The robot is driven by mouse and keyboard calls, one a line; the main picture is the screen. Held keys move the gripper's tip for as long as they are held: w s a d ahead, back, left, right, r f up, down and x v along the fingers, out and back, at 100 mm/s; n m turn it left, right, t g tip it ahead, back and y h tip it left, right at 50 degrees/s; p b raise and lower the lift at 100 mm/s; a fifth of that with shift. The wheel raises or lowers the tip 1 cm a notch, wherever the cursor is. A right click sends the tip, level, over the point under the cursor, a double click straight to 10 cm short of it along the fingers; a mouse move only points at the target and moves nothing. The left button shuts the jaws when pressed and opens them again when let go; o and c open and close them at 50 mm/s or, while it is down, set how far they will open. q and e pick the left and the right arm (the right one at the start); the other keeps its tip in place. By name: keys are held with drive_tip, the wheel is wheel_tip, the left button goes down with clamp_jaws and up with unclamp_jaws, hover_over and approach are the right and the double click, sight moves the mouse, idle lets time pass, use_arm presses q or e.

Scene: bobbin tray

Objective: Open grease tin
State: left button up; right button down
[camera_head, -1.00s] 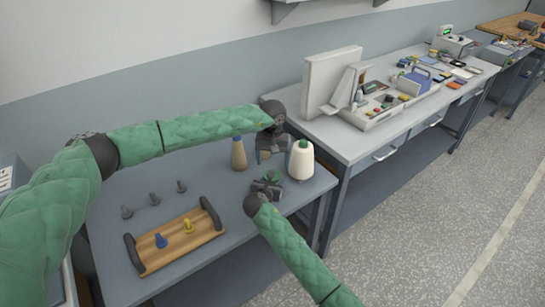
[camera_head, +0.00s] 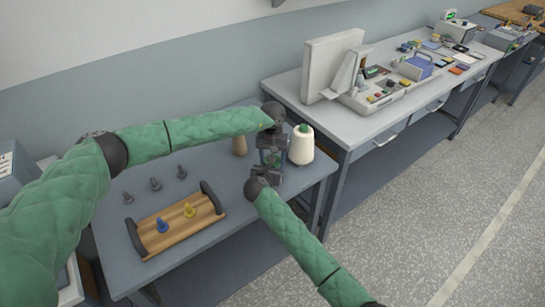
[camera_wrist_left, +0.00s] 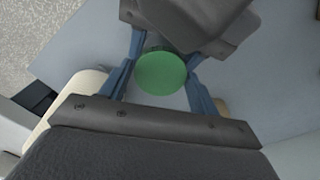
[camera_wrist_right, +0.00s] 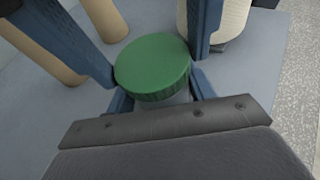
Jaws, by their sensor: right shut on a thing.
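The grease tin has a round green lid, seen from above in the left wrist view (camera_wrist_left: 160,73) and obliquely in the right wrist view (camera_wrist_right: 152,68). My right gripper (camera_head: 268,172) is shut on the tin's body, below the lid. My left gripper (camera_head: 271,153) is above it, pointing down. Its blue fingers stand on either side of the lid, close to its rim, and look open around it. In the head view the grippers hide most of the tin. The pale tin body shows only slightly under the lid in the right wrist view.
A cream thread cone (camera_head: 301,146) stands close to the right of the grippers. A tan cone (camera_head: 239,146) stands to the left, partly behind my left arm. A wooden tray (camera_head: 205,215) with dark handles holds blue and yellow pegs. Several grey pegs (camera_head: 155,184) stand behind it.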

use_arm(q)
drive_tip(key=shift+c, duration=0.5)
drive_tip(key=n, duration=0.4)
drive_tip(key=shift+d, duration=0.1)
drive_tip(key=n, duration=0.6)
drive_tip(key=shift+r, duration=0.1)
use_arm(e)
drive_tip(key=shift+a, duration=0.1)
use_arm(q)
drive_tip(key=o, duration=1.1)
drive_tip(key=shift+c, duration=0.2)
use_arm(e)
drive_tip(key=shift+d, duration=0.2)
